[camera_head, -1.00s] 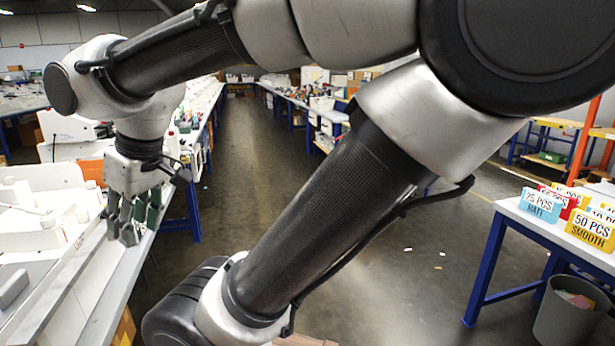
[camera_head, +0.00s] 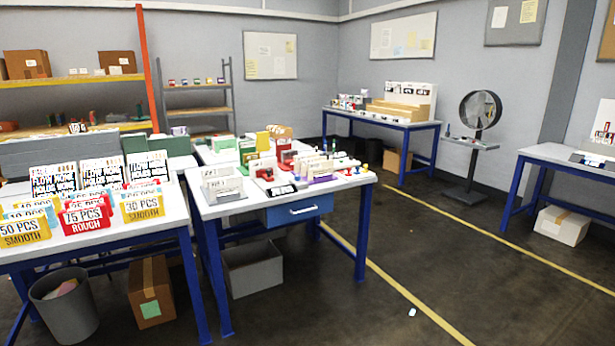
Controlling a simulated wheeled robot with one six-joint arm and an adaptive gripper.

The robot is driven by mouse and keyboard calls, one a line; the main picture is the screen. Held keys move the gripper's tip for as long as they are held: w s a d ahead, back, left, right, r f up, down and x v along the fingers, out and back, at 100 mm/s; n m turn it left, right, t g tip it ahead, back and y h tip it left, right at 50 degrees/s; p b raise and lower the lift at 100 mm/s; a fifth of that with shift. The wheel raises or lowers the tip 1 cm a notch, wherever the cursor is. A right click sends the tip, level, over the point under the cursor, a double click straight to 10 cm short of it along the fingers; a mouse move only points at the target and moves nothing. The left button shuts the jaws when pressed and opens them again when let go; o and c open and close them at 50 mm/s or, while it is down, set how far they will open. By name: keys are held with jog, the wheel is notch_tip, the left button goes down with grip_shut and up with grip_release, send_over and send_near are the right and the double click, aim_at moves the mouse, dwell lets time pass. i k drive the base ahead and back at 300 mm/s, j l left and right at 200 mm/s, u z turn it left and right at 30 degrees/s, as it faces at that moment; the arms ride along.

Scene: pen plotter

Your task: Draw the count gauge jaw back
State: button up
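My gripper and arm are out of view. I cannot pick out the count gauge or its jaw for certain. The middle table (camera_head: 345,183) has a white top, blue legs and a drawer with a pale handle. It bears white, red, green and purple card holders and small devices, too small to tell apart. On the left table (camera_head: 95,243) stand coloured signs: a yellow 50 PCS smooth sign (camera_head: 25,231), a red 75 PCS rough sign (camera_head: 87,217) and a yellow 30 PCS sign (camera_head: 142,206).
A grey bin (camera_head: 66,308) and a cardboard box (camera_head: 151,292) stand under the left table's front. A grey crate (camera_head: 252,271) sits under the middle table. A round mirror or fan on a stand (camera_head: 480,110) is farther back. The floor at right is mostly clear, with yellow lines.

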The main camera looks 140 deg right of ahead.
aim_at(267, 173)
jog(key=z, duration=4.65)
jog(key=i+l+u, duration=0.15)
jog(key=i+l, duration=0.25)
jog(key=i, duration=0.4)
jog(key=i+l+u, duration=0.2)
jog(key=i+l, duration=0.3)
jog(key=i, duration=0.3)
jog(key=i+l+u, duration=0.15)
jog(key=i+l, duration=0.45)
jog(key=i, duration=0.2)
